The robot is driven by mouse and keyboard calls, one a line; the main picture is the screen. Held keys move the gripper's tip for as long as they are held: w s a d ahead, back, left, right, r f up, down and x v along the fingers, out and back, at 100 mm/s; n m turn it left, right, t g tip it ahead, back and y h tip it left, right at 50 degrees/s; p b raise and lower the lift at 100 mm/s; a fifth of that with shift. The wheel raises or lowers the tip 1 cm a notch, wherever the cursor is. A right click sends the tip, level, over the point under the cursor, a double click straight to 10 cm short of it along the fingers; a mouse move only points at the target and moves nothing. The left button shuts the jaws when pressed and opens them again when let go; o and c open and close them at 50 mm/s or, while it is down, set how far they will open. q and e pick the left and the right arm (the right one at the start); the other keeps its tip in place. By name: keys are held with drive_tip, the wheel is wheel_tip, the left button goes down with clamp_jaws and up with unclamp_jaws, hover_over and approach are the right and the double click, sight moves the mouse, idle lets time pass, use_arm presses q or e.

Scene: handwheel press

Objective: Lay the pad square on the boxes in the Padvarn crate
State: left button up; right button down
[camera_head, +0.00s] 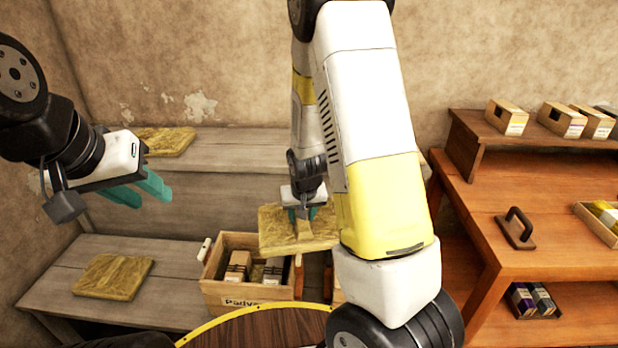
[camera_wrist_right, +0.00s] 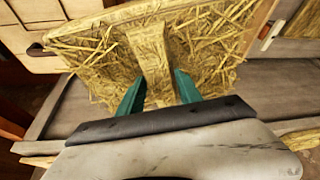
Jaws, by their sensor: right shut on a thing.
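The straw pad (camera_head: 275,230) is held up by my right gripper (camera_head: 303,212), above and right of the Padvarn crate. My right gripper's teal fingers (camera_wrist_right: 160,88) are shut on the raised strap across the middle of the pad (camera_wrist_right: 205,45) in the right wrist view. The Padvarn crate (camera_head: 240,291) is a wooden box on the low bench, with several boxes (camera_head: 238,265) inside. The pad hides part of the crate's right back side. My left gripper (camera_head: 140,189) is at the left, apart from everything; its teal fingers hold nothing visible and have a gap between them.
A second straw pad (camera_head: 114,277) lies on the low bench left of the crate, and another (camera_head: 166,141) on the upper shelf. A white-handled tool (camera_head: 205,249) is at the crate's left edge. An orange table (camera_head: 540,220) with small boxes stands right.

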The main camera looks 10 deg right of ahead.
drive_tip(key=w+a+f+m+h, duration=0.1)
drive_tip(key=w+a+f, duration=0.2)
drive_tip(key=a+f, duration=0.35)
drive_tip(key=w+a+f+m, duration=0.2)
drive_tip(key=a+f, duration=0.1)
drive_tip(key=a, duration=0.7)
wheel_tip(320, 180, down, 10)
drive_tip(key=shift+w+d+f, duration=0.2)
drive_tip(key=shift+d, duration=0.05)
drive_tip(key=shift+f, duration=0.1)
idle(0.5)
drive_tip(key=c, duration=0.7)
unclamp_jaws()
drive_tip(key=v, duration=0.7)
drive_tip(key=shift+s+a+r, duration=0.1)
drive_tip(key=shift+s+r, duration=0.05)
drive_tip(key=shift+r, duration=0.2)
